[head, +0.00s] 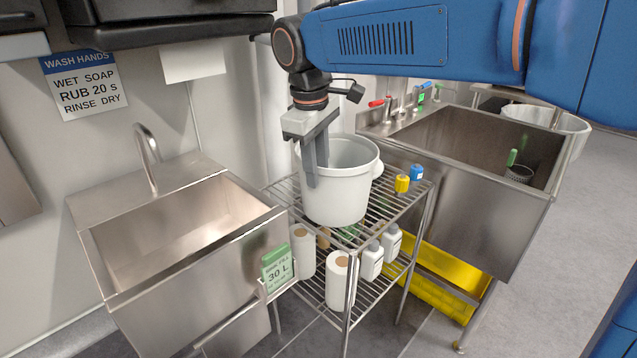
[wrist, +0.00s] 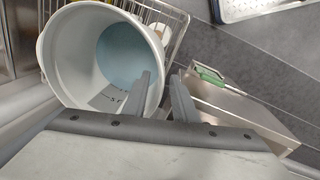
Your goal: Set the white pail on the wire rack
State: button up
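The white pail (head: 345,190) stands upright on the top shelf of the wire rack (head: 393,212), near its front left side. I see no clear gap beneath it. In the wrist view the pail (wrist: 72,62) is seen from above, with a pale blue round area inside. My gripper (head: 315,180) points down at the pail's left rim, one finger inside and one outside. In the wrist view the fingers (wrist: 160,76) straddle the rim with a visible gap between them, so the gripper looks open. The fingers hide part of the rim.
A yellow item (head: 402,183) and a blue item (head: 416,172) stand right of the pail. Bottles (head: 372,261) and paper rolls (head: 339,281) fill the lower shelf. A steel sink (head: 180,240) is at left, another (head: 470,190) at right. A yellow bin (head: 435,280) sits below.

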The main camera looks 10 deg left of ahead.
notch_tip(320, 180, up, 7)
jog(key=shift+s+a, duration=0.2)
jog(key=shift+s, duration=0.25)
jog(key=s+d+f+m, duration=0.2)
jog(key=d, duration=0.5)
jog(key=s+d+f+m+t+y, duration=0.1)
jog(key=s+d+f+m, duration=0.1)
jog(key=d, duration=0.6)
jog(key=s+d+f+m, duration=0.2)
jog(key=d, duration=0.5)
jog(key=s+d+f+m+t, duration=0.2)
jog(key=s+d+f+m, duration=0.5)
jog(key=s+d+f, duration=0.6)
notch_tip(320, 180, down, 2)
jog(key=shift+s+d+f, duration=0.1)
jog(key=shift+s+d, duration=0.25)
jog(key=shift+d, duration=0.35)
